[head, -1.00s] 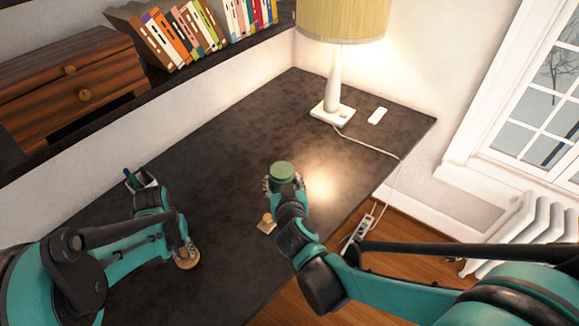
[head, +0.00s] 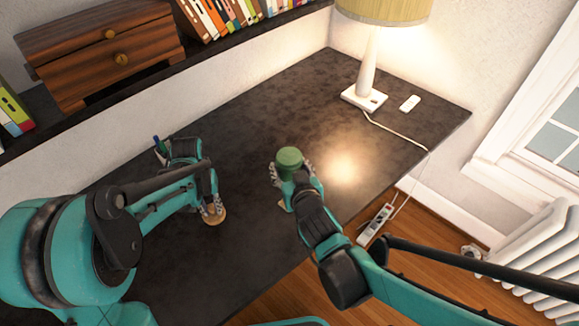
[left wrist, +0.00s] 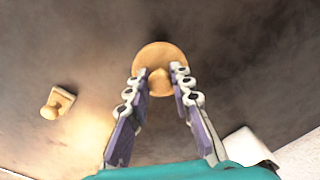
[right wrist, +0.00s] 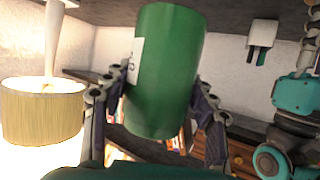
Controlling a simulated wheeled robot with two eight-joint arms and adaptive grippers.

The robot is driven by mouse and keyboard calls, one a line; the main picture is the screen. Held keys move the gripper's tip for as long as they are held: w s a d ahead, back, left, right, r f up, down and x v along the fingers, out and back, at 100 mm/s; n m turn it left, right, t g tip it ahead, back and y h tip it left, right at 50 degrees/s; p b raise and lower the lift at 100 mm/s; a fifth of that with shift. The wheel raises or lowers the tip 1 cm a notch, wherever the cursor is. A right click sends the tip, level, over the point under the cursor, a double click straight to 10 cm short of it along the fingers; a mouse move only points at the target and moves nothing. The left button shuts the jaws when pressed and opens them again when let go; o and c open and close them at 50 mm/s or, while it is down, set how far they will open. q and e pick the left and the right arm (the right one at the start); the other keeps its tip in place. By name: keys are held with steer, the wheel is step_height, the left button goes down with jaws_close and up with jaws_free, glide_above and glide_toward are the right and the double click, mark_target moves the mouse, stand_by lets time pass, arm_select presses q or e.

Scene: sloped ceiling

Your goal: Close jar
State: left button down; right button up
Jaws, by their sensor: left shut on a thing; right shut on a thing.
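The green jar (head: 289,163) is held roughly upright above the desk, its top facing up. My right gripper (head: 290,178) is shut around its sides; in the right wrist view the jar (right wrist: 170,75) shows a white label between the fingers. The round wooden lid (head: 214,216) is left of the jar and apart from it. My left gripper (head: 212,206) is shut on its knob. In the left wrist view the lid (left wrist: 160,56) lies flat beyond the fingertips (left wrist: 160,78). Its height above the desk is hard to tell.
A small knobbed wooden piece (left wrist: 58,103) rests on the desk, mostly hidden behind my right gripper in the head view. A pen holder (head: 163,152) stands behind my left gripper. The desk's middle (head: 240,140) is clear.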

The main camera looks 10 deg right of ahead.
arm_select(q)
steer(key=w+d+r, duration=0.5)
steer(key=d+r, duration=0.1)
steer(key=r, duration=0.1)
step_height(320, 180, up, 23)
steer(key=m, duration=0.2)
glide_above(290, 156)
steer(key=shift+r, duration=0.1)
steer(key=shift+a, duration=0.1)
steer(key=shift+f, duration=2)
steer(key=shift+f, duration=0.9)
